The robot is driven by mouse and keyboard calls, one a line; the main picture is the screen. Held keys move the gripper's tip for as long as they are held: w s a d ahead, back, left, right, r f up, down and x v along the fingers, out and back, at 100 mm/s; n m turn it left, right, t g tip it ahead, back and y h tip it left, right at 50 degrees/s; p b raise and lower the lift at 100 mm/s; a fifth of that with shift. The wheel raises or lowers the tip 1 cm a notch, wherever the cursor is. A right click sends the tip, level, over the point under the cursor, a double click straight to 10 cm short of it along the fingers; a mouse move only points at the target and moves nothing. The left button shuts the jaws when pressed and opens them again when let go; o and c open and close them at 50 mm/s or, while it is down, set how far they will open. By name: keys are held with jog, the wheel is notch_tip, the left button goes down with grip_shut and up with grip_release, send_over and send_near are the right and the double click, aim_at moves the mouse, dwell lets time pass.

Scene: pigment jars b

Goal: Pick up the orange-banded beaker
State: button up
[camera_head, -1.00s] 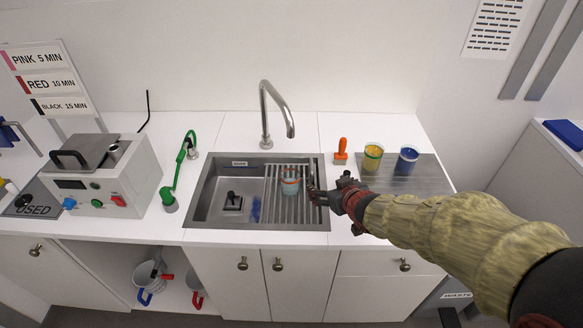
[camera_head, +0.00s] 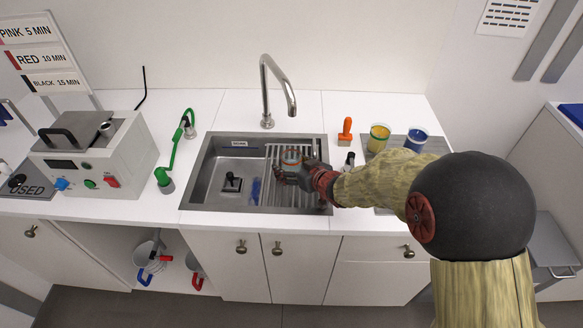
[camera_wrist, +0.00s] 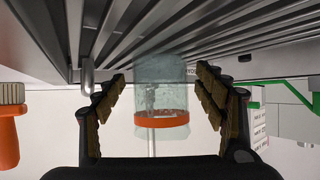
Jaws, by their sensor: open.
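The orange-banded beaker (camera_wrist: 161,100) is clear glass with an orange band near its rim. In the wrist view it stands between the two fingers of my gripper (camera_wrist: 160,112), with space visible on both sides. In the head view the beaker (camera_head: 291,157) is on the slatted rack (camera_head: 308,148) at the right part of the sink, partly hidden by my gripper (camera_head: 290,173). My gripper is open around the beaker, reaching in from the right.
The sink (camera_head: 208,193) has a tall faucet (camera_head: 266,95) behind it. An orange-handled tool (camera_head: 346,130), a yellow cup (camera_head: 378,139) and a blue cup (camera_head: 416,140) stand to the right. A green-hosed tap (camera_head: 176,150) and a grey-white machine (camera_head: 95,160) are on the left.

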jog(key=shift+w+a, duration=0.1)
jog(key=shift+w, duration=0.05)
jog(key=shift+c, duration=1)
jog(key=c, duration=1.3)
jog(key=shift+c, duration=0.2)
